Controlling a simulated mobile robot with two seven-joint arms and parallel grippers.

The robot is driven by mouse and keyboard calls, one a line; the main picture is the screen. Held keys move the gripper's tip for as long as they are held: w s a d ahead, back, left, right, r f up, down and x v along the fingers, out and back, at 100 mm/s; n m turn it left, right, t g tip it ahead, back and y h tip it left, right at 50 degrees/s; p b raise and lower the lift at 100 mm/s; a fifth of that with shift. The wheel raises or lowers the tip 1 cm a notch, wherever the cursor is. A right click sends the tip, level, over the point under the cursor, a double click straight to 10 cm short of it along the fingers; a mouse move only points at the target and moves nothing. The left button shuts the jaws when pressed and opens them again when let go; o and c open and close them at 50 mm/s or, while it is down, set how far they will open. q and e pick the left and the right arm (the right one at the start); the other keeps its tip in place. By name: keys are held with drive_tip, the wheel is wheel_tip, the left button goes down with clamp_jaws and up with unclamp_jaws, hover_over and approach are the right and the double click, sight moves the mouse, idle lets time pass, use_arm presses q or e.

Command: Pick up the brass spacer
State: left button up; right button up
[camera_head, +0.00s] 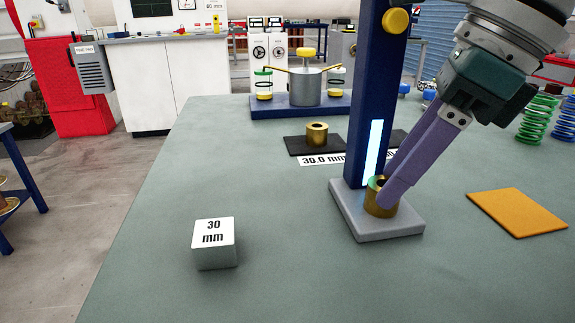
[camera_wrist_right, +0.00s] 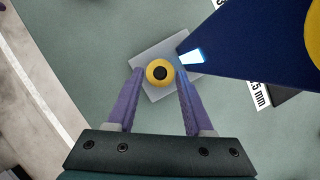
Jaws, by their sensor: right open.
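A brass spacer (camera_head: 381,198), a short ring with a dark hole, stands upright on the grey base plate (camera_head: 395,230) of a blue column. A second brass spacer (camera_head: 317,134) stands on a black pad farther back. My right gripper (camera_head: 390,192) reaches down from the upper right, with its purple fingers at the nearer spacer. In the right wrist view this spacer (camera_wrist_right: 160,72) sits between the two open fingertips, with small gaps visible on both sides. In the head view a finger partly hides it. My left gripper is not in view.
The blue column (camera_head: 366,100) with a lit strip rises right behind the nearer spacer. A white block marked 30 mm (camera_head: 214,245) and an orange mat (camera_head: 517,212) lie on the green table. Green springs (camera_head: 538,118) stand at the right.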

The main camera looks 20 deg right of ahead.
drive_tip(key=shift+x, duration=0.85)
clamp_jaws()
drive_tip(key=shift+r, duration=0.1)
